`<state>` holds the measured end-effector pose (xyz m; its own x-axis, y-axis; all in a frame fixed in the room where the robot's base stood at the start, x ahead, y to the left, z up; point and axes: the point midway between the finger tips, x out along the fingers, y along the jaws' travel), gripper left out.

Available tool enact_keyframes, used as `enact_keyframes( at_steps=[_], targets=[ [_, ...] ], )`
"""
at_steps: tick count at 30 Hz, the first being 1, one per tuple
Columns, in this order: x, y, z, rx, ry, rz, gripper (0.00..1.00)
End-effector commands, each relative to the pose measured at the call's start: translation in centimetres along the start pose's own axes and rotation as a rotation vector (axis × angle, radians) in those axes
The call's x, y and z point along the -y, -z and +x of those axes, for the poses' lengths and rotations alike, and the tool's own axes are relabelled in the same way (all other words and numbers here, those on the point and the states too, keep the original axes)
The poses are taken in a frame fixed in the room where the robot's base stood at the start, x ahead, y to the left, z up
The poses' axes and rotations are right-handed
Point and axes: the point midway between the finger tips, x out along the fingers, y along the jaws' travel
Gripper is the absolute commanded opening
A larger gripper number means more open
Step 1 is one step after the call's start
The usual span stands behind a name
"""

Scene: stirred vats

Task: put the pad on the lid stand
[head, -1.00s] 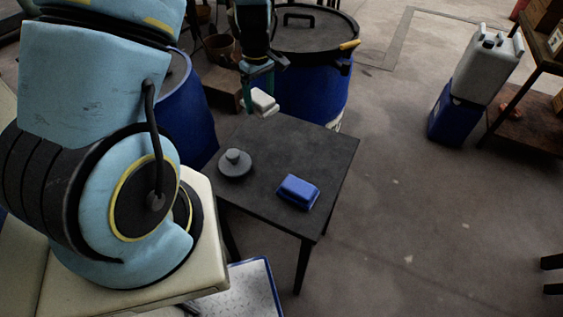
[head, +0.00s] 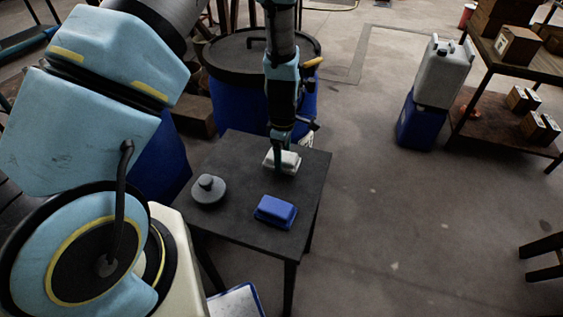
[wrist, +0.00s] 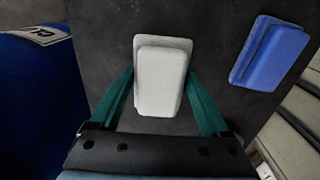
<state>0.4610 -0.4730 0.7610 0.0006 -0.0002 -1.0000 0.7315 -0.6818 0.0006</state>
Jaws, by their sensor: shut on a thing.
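A white pad (head: 287,161) is held in my gripper (wrist: 162,100), low over the far part of the dark table, which I take for the lid stand (head: 238,218). In the wrist view the white pad (wrist: 161,78) lies between the two green fingers, its long side pointing away from me. I cannot tell whether its underside touches the tabletop. A blue pad (head: 275,211) of like shape lies on the table's near right part and shows at the upper right of the wrist view (wrist: 270,52).
A grey round knobbed piece (head: 208,191) stands on the table's left part. A blue vat with a black lid (head: 232,62) stands behind the table, with a yellow-ended handle at its right. Open floor lies to the right, before a jerrycan (head: 443,72) and a shelf.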

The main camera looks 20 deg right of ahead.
Motion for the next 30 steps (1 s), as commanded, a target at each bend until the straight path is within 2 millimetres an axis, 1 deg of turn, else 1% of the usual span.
enact_keyframes(
  at_steps=[3, 6, 14, 18, 19, 24, 30],
  targets=[
    [0.1, 0.1, 1.6, 0.0, 0.004, -0.001, 0.2],
    [0.0, 0.1, 2.4, 0.0, 0.001, -0.001, 0.2],
    [0.0, 0.0, 2.6, 0.0, 0.0, 0.0, 0.2],
    [0.0, 0.0, 3.0, 0.0, 0.0, 0.0, 0.2],
    [0.0, 0.0, 2.9, 0.0, 0.0, 0.0, 0.82],
    [0.0, 0.0, 2.9, 0.0, 0.0, 0.0, 1.0],
    [0.0, 0.0, 2.8, 0.0, 0.0, 0.0, 1.0]
  ],
)
